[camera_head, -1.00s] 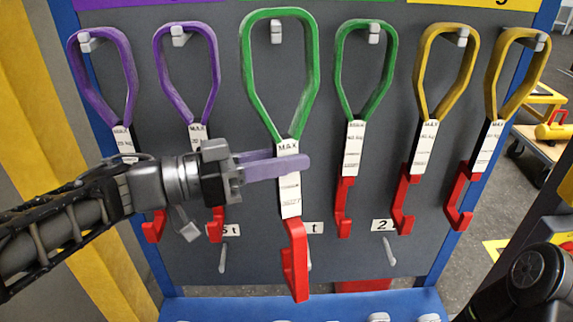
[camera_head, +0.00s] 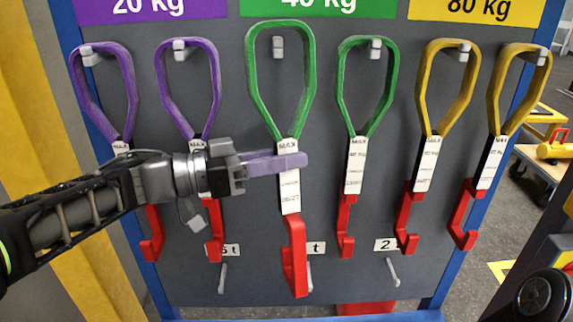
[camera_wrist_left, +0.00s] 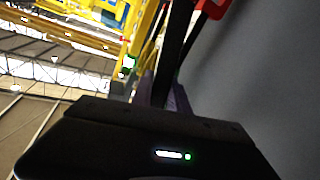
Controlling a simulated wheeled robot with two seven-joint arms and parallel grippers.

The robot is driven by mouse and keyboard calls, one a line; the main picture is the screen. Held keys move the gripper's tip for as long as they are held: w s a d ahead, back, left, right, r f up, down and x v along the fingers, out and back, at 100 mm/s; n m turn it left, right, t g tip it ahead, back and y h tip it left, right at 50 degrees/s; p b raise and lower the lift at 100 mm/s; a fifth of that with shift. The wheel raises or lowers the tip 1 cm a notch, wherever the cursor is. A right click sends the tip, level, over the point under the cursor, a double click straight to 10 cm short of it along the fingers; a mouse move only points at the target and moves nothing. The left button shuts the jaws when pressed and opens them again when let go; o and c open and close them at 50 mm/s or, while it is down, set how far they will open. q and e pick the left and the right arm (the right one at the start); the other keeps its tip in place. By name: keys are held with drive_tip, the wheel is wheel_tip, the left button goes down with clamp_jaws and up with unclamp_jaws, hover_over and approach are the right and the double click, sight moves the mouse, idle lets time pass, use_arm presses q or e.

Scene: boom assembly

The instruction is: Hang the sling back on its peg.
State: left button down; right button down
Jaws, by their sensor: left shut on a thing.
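The sling (camera_head: 291,197) has a green loop, a white label marked MAX and a red hook. My left gripper (camera_head: 285,163) is shut on its label part and holds it upright in front of the grey board. A light grey peg (camera_head: 279,45) shows inside the top of the green loop, below its upper edge. The loop looks larger than the hung green one, so it stands nearer to me; I cannot tell whether the peg tip reaches through it. The wrist view shows a dark strap (camera_wrist_left: 174,52) beyond the gripper. My right gripper is out of view.
A hung green sling (camera_head: 365,90) is close on the right. Two yellow slings (camera_head: 446,90) hang further right, two purple ones (camera_head: 188,88) on the left, partly behind my arm. Weight signs (camera_head: 318,6) top the board (camera_head: 330,270). Lower pegs (camera_head: 392,270) stick out below.

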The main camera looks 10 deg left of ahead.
use_arm(q)
drive_tip(key=shift+w+a+b, duration=0.25)
drive_tip(key=shift+w+b, duration=0.05)
drive_tip(key=shift+w, duration=0.85)
drive_tip(key=shift+w+a+f, duration=0.1)
drive_tip(key=shift+w+f, duration=0.2)
drive_tip(key=shift+f, duration=0.25)
drive_tip(key=shift+w+a+f, duration=0.1)
drive_tip(key=shift+w+f, duration=0.15)
drive_tip(key=shift+f, duration=0.5)
drive_tip(key=c, duration=1.2)
unclamp_jaws()
drive_tip(key=v, duration=0.7)
drive_tip(key=shift+s+a+b, duration=0.25)
drive_tip(key=shift+a+b, duration=0.1)
